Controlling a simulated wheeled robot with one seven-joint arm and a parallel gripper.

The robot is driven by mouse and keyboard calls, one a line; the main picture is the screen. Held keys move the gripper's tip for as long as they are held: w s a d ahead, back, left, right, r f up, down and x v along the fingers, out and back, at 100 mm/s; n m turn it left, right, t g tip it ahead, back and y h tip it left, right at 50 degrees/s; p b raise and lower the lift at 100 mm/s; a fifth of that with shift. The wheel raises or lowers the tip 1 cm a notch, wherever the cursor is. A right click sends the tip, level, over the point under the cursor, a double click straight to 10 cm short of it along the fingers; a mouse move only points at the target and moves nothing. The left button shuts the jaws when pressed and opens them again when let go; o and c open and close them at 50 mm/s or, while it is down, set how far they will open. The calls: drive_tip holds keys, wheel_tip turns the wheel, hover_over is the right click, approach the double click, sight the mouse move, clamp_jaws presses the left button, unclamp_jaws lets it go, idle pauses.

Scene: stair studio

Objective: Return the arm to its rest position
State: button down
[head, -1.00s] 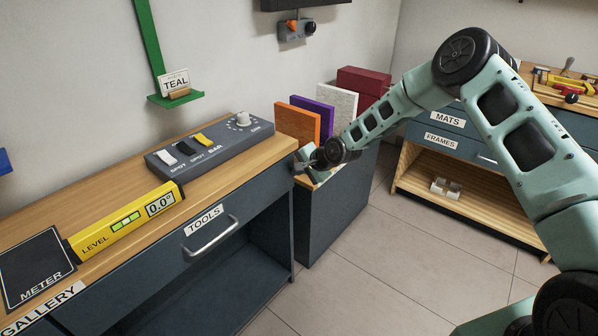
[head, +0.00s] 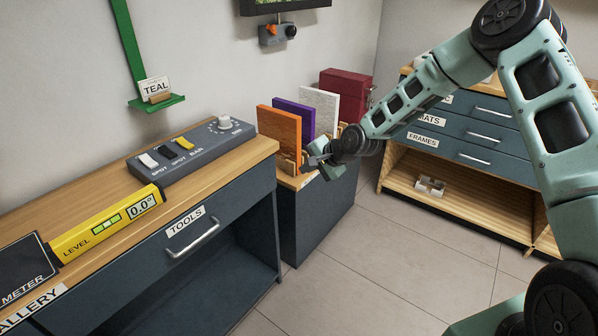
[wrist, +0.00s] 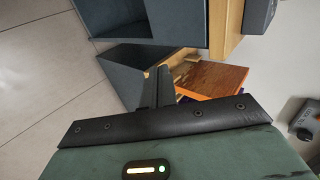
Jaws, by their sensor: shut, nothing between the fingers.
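My arm reaches in from the right of the head view, bent at a high elbow. My gripper (head: 312,166) is in front of the low dark cabinet with the upright panels, near its top edge. In the wrist view my gripper's fingers (wrist: 160,88) are together in a narrow line, with nothing between them. The orange panel (head: 280,134) stands just behind and left of the gripper; it also shows in the wrist view (wrist: 212,79). Whether the gripper touches anything is hard to tell, but it appears apart.
The workbench (head: 215,172) holds a switch box (head: 190,147) and a yellow level (head: 107,222). Purple (head: 294,116) and white (head: 320,110) panels and a dark red box (head: 345,92) stand behind the gripper. A drawer unit (head: 455,140) is at the right. The floor between is clear.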

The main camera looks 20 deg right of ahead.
drive_tip(key=s+a+r+n+g+h+p, duration=0.1)
drive_tip(key=s+a+r+n+g+p, duration=0.15)
drive_tip(key=s+a+r, duration=0.35)
drive_tip(key=s+a+r+n+g+p, duration=0.1)
drive_tip(key=s+r+n, duration=0.25)
drive_tip(key=s, duration=0.35)
drive_tip(key=s+a+r+n+g+h+p, duration=0.1)
drive_tip(key=s+a+r+n, duration=0.3)
drive_tip(key=s, duration=0.3)
drive_tip(key=s+d+r+n+g+h+p, duration=0.1)
drive_tip(key=s+r+n, duration=0.3)
drive_tip(key=s, duration=0.8)
drive_tip(key=s+d+r+n+g+h+p, duration=0.1)
drive_tip(key=s+r+n+g+h+p, duration=0.1)
drive_tip(key=s+r, duration=0.4)
drive_tip(key=s+n+p, duration=0.1)
drive_tip(key=s+n, duration=0.1)
drive_tip(key=s, duration=0.3)
drive_tip(key=shift+s+d+r, duration=0.2)
drive_tip(key=shift+s+r, duration=0.05)
drive_tip(key=shift+s, duration=0.1)
